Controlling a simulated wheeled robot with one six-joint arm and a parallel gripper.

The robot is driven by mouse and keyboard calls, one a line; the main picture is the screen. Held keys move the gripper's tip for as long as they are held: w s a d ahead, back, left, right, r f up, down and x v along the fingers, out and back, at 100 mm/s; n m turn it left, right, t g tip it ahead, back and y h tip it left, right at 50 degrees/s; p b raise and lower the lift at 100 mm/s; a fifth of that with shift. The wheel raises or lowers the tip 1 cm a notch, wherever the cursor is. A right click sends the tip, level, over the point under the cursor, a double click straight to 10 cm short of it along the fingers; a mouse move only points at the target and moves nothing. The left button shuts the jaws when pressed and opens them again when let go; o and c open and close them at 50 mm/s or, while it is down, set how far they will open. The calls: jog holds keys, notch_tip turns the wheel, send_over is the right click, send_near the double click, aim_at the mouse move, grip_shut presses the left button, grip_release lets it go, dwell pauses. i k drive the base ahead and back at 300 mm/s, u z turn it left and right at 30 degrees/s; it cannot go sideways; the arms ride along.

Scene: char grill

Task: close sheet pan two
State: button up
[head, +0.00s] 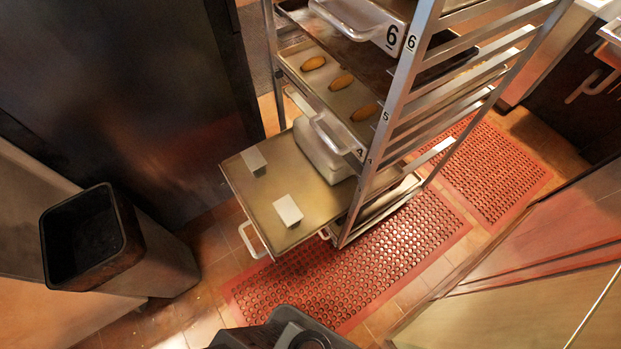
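A sheet pan (250,195) is pulled far out of the lower part of a metal rack (395,115), towards the left. Its loop handle (252,240) hangs at its front end. No number shows on this pan, so I cannot read whether it is two. Two small pale blocks (288,210) (254,161) stand apart on it, and a larger whitish block (322,150) sits further back near the rack. My gripper is not in view.
Higher pans include one with several brown oval pieces (340,82) and one marked 6 (390,35). A tall bin (85,240) stands left. A dark wall (120,100) is behind. Red perforated mats (350,270) cover the floor in front. A counter (520,290) bounds the right.

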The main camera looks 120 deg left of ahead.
aim_at(290, 172)
jog(key=z, duration=0.7)
jog(key=k, duration=0.1)
jog(key=z, duration=4.1)
jog(key=i, duration=0.65)
jog(key=z, duration=1.95)
